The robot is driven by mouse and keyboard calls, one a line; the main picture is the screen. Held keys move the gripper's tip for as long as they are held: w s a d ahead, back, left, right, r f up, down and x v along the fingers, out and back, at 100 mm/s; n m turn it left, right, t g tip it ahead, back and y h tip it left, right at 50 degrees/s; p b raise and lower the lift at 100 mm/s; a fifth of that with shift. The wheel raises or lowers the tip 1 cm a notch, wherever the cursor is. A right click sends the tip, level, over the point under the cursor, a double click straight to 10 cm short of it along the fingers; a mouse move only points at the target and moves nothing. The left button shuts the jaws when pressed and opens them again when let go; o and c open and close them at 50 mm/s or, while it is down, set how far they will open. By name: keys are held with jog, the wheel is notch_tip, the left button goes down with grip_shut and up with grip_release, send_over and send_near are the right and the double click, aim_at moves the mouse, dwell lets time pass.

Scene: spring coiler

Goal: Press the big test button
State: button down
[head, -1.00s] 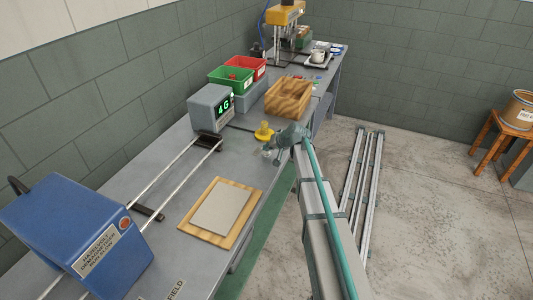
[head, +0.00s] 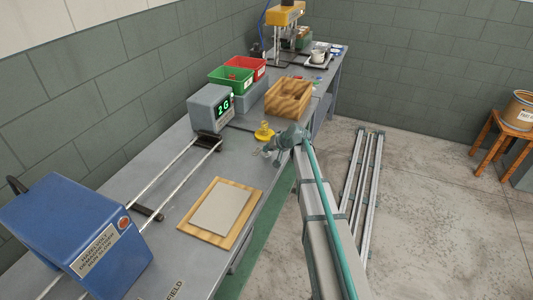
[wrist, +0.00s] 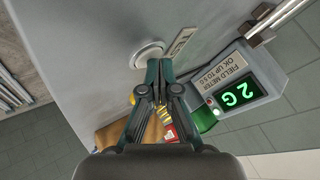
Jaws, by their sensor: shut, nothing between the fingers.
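In the head view my gripper (head: 270,149) is low over the bench's front edge and hides most of the button. The field meter (head: 211,106) is a grey box with a green display reading "2G"; it also shows in the wrist view (wrist: 240,88).
A yellow knob-like object (head: 264,133) stands just behind my gripper. A wooden crate (head: 288,97) and green (head: 231,79) and red bins are farther back. A blue machine (head: 75,235) and a board with a grey plate (head: 221,208) are nearer. Rails run along the bench.

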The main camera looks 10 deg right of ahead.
jog(key=shift+r, duration=0.8)
jog(key=shift+r+p, duration=1.1)
jog(key=shift+r, duration=1.4)
